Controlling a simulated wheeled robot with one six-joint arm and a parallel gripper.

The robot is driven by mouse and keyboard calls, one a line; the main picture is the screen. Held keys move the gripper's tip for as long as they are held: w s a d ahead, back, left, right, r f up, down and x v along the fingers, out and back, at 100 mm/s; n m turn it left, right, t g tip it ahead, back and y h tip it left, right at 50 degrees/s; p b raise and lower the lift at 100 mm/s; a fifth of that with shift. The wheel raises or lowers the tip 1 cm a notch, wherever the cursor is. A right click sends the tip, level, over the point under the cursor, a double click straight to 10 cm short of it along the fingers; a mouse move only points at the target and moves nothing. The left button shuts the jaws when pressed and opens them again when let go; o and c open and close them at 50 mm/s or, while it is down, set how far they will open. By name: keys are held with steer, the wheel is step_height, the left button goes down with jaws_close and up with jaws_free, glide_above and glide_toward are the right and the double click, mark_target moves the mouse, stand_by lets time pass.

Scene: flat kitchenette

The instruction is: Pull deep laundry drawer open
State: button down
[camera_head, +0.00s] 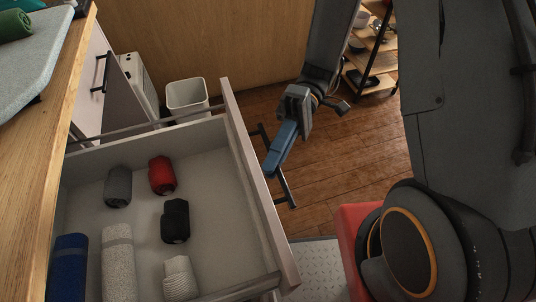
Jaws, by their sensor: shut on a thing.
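The deep laundry drawer (205,144) stands pulled well out from under the wooden counter, and its inside shows. It holds several rolled cloths, among them a red roll (162,175), a black roll (175,221) and a grey roll (118,187). A dark bar handle (287,188) sits on the outer side of the drawer's front panel (258,190). My gripper (275,160), with blue fingers, is shut on the middle of this handle. The fingers hide part of the bar.
The wooden counter (62,95) runs along the left, with a grey ironing surface (35,55) and a green roll (14,25) on it. A white bin (187,97) stands behind the drawer. A shelf rack (372,75) stands at the back right. Wooden floor (335,165) is clear beyond the handle.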

steer(key=shift+d, duration=0.15)
steer(key=c, duration=2.1)
jaws_free()
steer(key=shift+w, duration=0.1)
steer(key=b+v, duration=0.1)
steer(key=v, duration=0.6)
steer(key=shift+w+d, duration=0.25)
steer(key=shift+w, duration=0.05)
